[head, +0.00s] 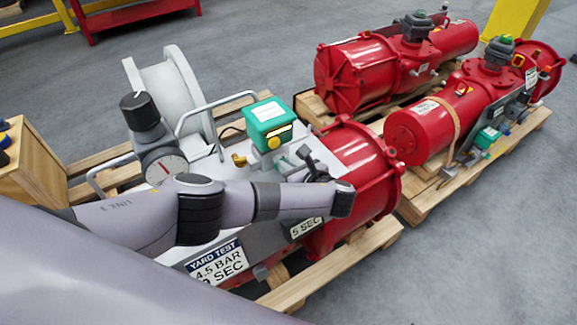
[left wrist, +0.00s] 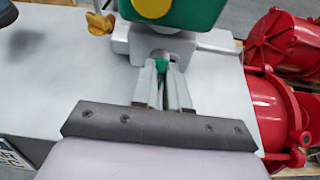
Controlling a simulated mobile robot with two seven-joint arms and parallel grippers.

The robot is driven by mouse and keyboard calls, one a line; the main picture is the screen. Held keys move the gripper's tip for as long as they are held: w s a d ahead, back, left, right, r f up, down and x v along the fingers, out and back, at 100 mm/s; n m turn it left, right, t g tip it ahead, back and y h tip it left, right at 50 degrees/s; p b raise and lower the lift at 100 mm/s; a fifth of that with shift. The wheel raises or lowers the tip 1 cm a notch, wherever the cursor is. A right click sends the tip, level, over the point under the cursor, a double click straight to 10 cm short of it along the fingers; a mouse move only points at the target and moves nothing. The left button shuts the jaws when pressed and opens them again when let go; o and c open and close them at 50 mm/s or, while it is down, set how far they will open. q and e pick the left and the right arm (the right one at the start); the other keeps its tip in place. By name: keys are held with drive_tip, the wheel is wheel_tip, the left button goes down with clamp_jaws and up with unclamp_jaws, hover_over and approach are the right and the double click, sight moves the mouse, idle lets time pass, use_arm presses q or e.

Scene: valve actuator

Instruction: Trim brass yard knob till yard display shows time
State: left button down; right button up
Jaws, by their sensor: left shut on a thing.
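A brass knob (head: 239,160) sits at the left of the grey block under a green box (head: 268,118); it also shows in the left wrist view (left wrist: 98,22). My left gripper (head: 290,163) is to the right of the brass knob, apart from it. In the left wrist view its fingers (left wrist: 162,72) are shut on a small green part (left wrist: 161,63) at the block's front, mostly hidden between them. A display plate (head: 306,228) reads "5 SEC". A yard test sign (head: 216,262) shows "4.5 BAR" and a seconds line, partly hidden by my arm. My right gripper is not in view.
A round gauge (head: 166,170) with a black cap (head: 141,110) and a grey wheel (head: 165,90) stand left of the green box. A red cylinder (head: 360,165) is close at right. Two more red actuators (head: 365,70) lie on pallets behind. Grey floor is open at lower right.

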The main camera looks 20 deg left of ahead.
use_arm(q)
drive_tip(key=shift+w+d+f+m+g+y+b, duration=0.25)
drive_tip(key=shift+m+g+y+b, duration=0.25)
drive_tip(key=shift+m+b, duration=0.4)
drive_tip(key=m+b, duration=0.1)
drive_tip(key=b, duration=0.1)
drive_tip(key=m+g+y+b, duration=0.1)
drive_tip(key=b, duration=0.1)
drive_tip(key=shift+w+d+f, duration=0.1)
drive_tip(key=shift+w+d, duration=0.1)
drive_tip(key=shift+m, duration=0.3)
drive_tip(key=c, duration=1.1)
unclamp_jaws()
drive_tip(key=shift+c, duration=0.2)
drive_tip(key=shift+r, duration=0.2)
